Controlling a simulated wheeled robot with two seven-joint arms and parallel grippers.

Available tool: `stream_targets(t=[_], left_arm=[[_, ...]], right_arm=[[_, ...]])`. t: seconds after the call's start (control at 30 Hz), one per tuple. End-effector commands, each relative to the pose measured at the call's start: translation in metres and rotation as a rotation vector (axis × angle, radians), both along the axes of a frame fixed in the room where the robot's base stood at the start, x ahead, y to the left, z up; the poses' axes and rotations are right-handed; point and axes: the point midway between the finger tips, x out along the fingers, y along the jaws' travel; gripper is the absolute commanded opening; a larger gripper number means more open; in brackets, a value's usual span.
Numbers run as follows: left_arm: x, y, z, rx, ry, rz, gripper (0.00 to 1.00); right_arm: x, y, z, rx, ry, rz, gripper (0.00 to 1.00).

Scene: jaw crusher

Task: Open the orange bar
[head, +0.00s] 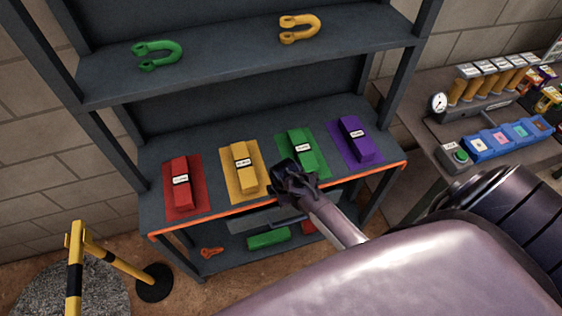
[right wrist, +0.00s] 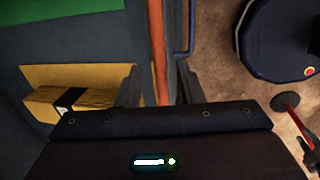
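The orange bar (head: 210,217) is a thin strip along the front edge of the middle shelf. It runs from the lower left up to the right and is partly hidden behind my right arm. My right gripper (head: 290,172) is at the shelf front, near the middle of the bar. In the right wrist view the orange bar (right wrist: 159,50) runs lengthwise between the two spread fingers of my right gripper (right wrist: 159,85), with gaps on both sides. I cannot tell how far above the bar the fingertips are. My left gripper is not in view.
Red (head: 181,180), yellow (head: 243,165), green (head: 302,150) and purple (head: 356,138) blocks lie on matching mats on the shelf. Shackles lie above. A yellow-black barrier (head: 75,262) stands at left. A table with blue bins (head: 482,146) is at right.

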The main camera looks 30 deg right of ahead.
Motion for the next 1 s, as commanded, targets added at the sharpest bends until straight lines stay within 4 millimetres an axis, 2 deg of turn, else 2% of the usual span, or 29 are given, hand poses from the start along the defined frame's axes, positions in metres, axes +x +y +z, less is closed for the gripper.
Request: stream_targets(t=[0.2,0.47,0.77,1.0], left_arm=[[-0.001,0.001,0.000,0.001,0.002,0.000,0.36],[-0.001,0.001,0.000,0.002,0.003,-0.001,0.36],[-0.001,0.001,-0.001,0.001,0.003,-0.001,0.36],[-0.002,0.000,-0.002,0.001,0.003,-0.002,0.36]], right_arm=[[0.000,0.000,0.000,0.000,-0.001,0.000,0.33],[0.000,0.000,0.000,0.001,0.000,0.000,0.00],[-0.002,0.001,-0.001,-0.005,-0.018,0.002,0.00],[-0.012,0.002,-0.003,-0.033,-0.121,0.004,0.00]])
